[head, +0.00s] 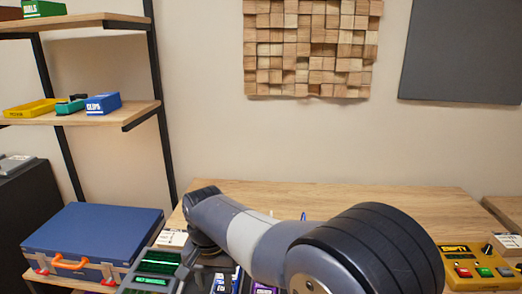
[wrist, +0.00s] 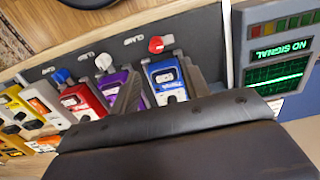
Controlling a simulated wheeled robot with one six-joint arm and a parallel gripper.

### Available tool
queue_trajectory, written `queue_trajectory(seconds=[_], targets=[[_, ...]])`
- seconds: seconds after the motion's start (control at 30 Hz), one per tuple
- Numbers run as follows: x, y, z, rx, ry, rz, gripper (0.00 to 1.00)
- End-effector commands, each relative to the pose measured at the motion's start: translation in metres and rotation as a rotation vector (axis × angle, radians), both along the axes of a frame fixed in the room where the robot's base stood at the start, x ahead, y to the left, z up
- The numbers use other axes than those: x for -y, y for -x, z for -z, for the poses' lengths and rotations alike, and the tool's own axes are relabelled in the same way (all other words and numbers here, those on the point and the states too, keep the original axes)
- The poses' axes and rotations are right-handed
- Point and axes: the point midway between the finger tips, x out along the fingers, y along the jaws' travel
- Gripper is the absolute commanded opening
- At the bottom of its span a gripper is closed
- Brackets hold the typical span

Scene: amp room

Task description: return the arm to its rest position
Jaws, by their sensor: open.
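My arm (head: 255,235) reaches across the front of the wooden table in the head view, its large dark joint near the camera. My gripper (wrist: 160,78) shows in the wrist view as two dark ribbed fingers, spread apart. The blue pedal (wrist: 166,82) appears between them, with its red knob above. I cannot tell how close the fingers are to it. In the head view the fingers are hard to make out among the arm and gear. A large dark part of my wrist covers the lower wrist view.
A blue case (head: 95,235) and a yellow button box (head: 475,268) flank the arm. The table's back (head: 340,195) is clear.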

Motion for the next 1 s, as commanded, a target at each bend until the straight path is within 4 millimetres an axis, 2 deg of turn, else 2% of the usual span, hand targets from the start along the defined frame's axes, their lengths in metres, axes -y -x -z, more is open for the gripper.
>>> queue_trajectory(seconds=[0.1, 0.43, 1.0], targets=[[0.002, 0.001, 0.027, -0.005, 0.004, 0.001, 0.44], [0.002, 0.002, 0.093, -0.004, 0.003, -0.006, 0.44], [0.002, 0.001, 0.089, -0.002, -0.001, -0.468, 0.44]])
